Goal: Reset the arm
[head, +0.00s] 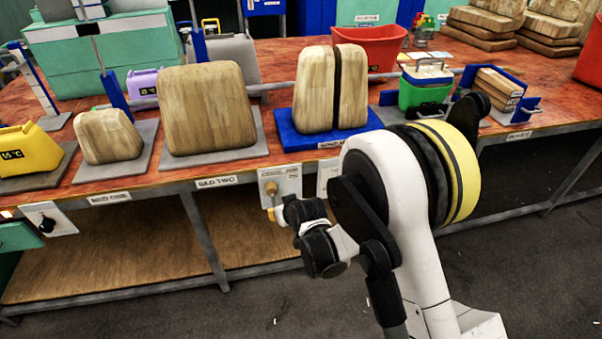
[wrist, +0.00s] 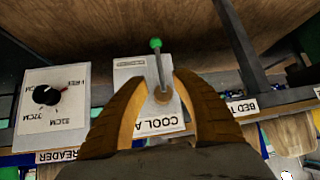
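My arm reaches from the lower right of the head view to the table's front edge. My gripper (head: 272,212) is small there, just in front of a white panel (head: 287,184) on that edge. In the wrist view my gripper (wrist: 160,76) shows two orange-brown fingers spread apart. A metal lever with a green tip (wrist: 155,44) shows between them, on the panel marked "COOL A" (wrist: 128,72). The fingers do not appear to press on the lever; whether they touch it I cannot tell. Nothing is held between the fingertips. The rest of the panel's label is hidden.
A dial panel (wrist: 47,97) is beside the lever panel in the wrist view. On the table (head: 275,70) stand wooden blocks (head: 205,108), a split wooden block on a blue base (head: 290,139), a green container (head: 425,94) and a red bin (head: 368,46). Floor is clear at the front (head: 200,315).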

